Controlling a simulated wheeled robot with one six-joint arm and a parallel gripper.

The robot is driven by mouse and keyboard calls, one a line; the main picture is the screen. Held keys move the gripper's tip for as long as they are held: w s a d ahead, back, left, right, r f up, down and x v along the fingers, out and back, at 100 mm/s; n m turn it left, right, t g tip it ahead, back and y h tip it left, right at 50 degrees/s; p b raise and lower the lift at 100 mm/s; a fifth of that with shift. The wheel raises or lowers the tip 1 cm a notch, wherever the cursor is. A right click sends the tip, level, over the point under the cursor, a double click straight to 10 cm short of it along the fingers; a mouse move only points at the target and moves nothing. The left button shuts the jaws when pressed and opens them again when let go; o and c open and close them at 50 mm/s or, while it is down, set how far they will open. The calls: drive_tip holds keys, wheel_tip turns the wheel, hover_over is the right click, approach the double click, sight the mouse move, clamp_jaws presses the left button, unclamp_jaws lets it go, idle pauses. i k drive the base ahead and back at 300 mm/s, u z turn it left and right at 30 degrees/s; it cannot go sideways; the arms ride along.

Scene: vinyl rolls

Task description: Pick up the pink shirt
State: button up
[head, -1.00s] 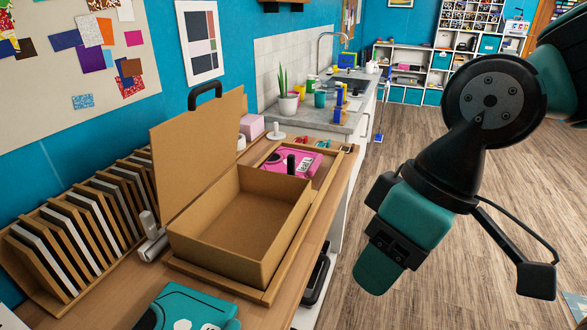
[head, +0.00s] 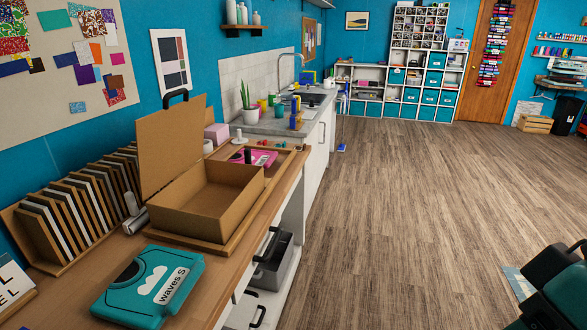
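The pink shirt (head: 262,157) is a folded, flat bundle on the wooden counter, just behind the open cardboard box (head: 205,200). The box's near parts and a dark upright piece hide some of it. Only a teal and black part of my arm (head: 560,290) shows at the bottom right, over the floor and far from the shirt. My gripper's fingertips are not visible in the head view.
A folded teal shirt (head: 150,287) labelled "waves S" lies at the counter's near end. A rack of upright frames (head: 75,205) stands at the left. The box lid stands raised. Beyond are a sink counter and cube shelves (head: 400,95).

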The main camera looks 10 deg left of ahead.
sight(265, 159)
drive_tip(key=z, duration=0.3)
drive_tip(key=i, duration=2.25)
drive_tip(key=u, duration=1.05)
drive_tip(key=i, duration=0.9)
drive_tip(key=u, duration=1.3)
drive_tip(key=i, duration=0.3)
drive_tip(key=u, duration=0.15)
